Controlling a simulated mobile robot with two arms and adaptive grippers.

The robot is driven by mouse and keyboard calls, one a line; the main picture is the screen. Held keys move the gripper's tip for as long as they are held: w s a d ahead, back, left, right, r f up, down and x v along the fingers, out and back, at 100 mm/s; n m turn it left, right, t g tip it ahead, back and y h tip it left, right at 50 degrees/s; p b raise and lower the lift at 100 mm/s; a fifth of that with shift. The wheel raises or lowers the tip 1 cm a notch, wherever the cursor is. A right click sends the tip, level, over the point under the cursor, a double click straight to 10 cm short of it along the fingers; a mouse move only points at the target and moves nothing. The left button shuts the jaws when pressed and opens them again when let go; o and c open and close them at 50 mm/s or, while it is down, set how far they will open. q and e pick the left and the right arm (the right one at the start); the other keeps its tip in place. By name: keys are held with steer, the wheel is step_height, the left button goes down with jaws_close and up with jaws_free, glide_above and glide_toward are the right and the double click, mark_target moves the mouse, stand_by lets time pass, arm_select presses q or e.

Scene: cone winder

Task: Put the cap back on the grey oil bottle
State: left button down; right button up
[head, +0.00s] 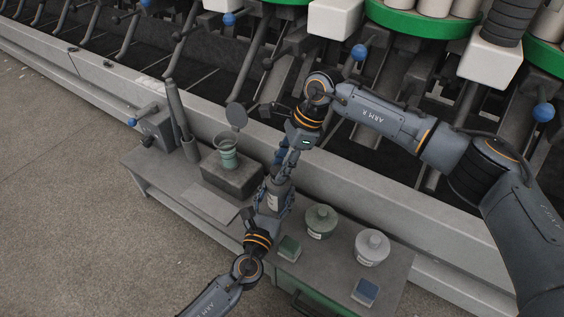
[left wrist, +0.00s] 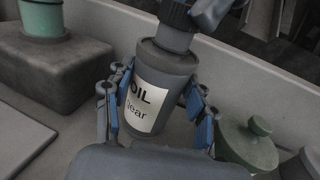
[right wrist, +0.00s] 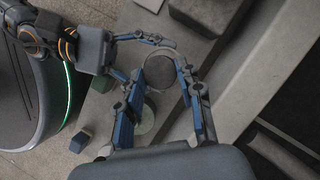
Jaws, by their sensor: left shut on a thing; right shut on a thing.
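The grey oil bottle (left wrist: 158,92), with its white "OIL Gear" label, stands nearly upright in the left wrist view. It also shows in the head view (head: 273,203) at the bench's middle. My left gripper (head: 272,197) is shut on its body, one finger on each side. The dark ribbed cap (left wrist: 172,30) is at the bottle's top, lined up with the neck. Whether it is seated or threaded I cannot tell. My right gripper (head: 285,164) is shut on the cap from above. The right wrist view shows the cap's round grey top (right wrist: 160,73) between the fingers.
On the bench (head: 220,207), a green lidded jar (head: 321,221) and a pale lidded jar (head: 372,248) stand right of the bottle. A green block (head: 289,248) and a blue block (head: 365,291) lie in front.

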steer(key=shift+f, duration=0.6)
stand_by(0.3)
